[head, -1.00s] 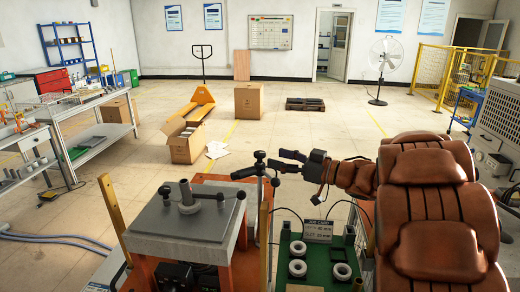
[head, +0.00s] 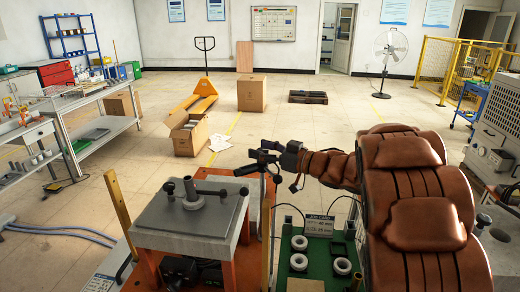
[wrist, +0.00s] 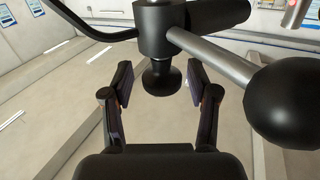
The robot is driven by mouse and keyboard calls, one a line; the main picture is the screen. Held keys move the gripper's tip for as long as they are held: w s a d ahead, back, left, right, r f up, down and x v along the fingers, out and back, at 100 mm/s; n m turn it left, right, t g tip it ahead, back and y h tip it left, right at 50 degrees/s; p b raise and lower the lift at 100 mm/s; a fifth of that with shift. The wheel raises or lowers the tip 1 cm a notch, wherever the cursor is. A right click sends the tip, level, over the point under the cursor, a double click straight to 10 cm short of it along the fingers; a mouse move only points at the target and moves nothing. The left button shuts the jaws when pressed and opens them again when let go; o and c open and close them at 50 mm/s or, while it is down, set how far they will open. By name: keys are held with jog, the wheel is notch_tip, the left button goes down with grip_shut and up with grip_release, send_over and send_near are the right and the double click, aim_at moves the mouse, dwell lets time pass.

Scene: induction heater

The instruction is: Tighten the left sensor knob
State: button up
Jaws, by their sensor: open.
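A dark knob (wrist: 162,80) with a flared end sits under a black clamp block (wrist: 160,28) in the wrist view. My gripper (wrist: 159,72) is open, with one finger on each side of this knob and visible gaps to both. A silver rod with a large black ball (wrist: 285,106) runs from the block to the right. In the head view my gripper (head: 259,152) is at the top of the thin sensor stand, by its black handle (head: 245,170). The knob itself is hidden or too small to tell there.
The heater's grey top (head: 180,222) with its upright post (head: 191,192) stands left of the stand. A green tray (head: 320,252) with several pale rings (head: 298,262) and a job card (head: 319,225) lies right of it. Open floor and cardboard boxes (head: 252,95) lie beyond.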

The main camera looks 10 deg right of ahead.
jog(key=c, duration=1)
jog(key=shift+a, duration=0.3)
jog(key=shift+c, duration=0.6)
jog(key=shift+d, duration=0.2)
